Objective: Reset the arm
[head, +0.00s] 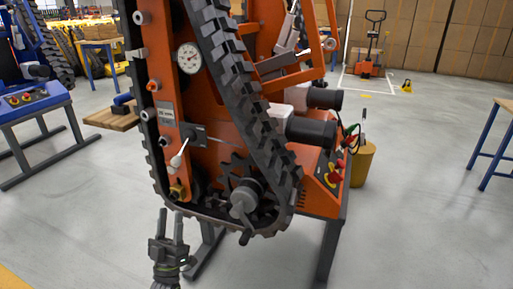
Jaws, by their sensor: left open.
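My left gripper (169,225) is at the lower left in the head view. Its two fingers point up and stand apart, with nothing between them. It is in front of and below the orange tracked carrier (165,100), near the lower end of its black rubber track (235,75). I cannot tell whether a fingertip touches the track. The carrier has a round gauge (189,57), a lever with a white grip (180,154) and a toothed sprocket (244,190). My right gripper is not in view.
The carrier rests on a dark-legged stand (329,250). A yellow bucket (362,163) stands behind it. A blue bench (35,112) is at the left and a wooden-topped table (505,104) at the right edge. A pallet truck (370,50) is at the back.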

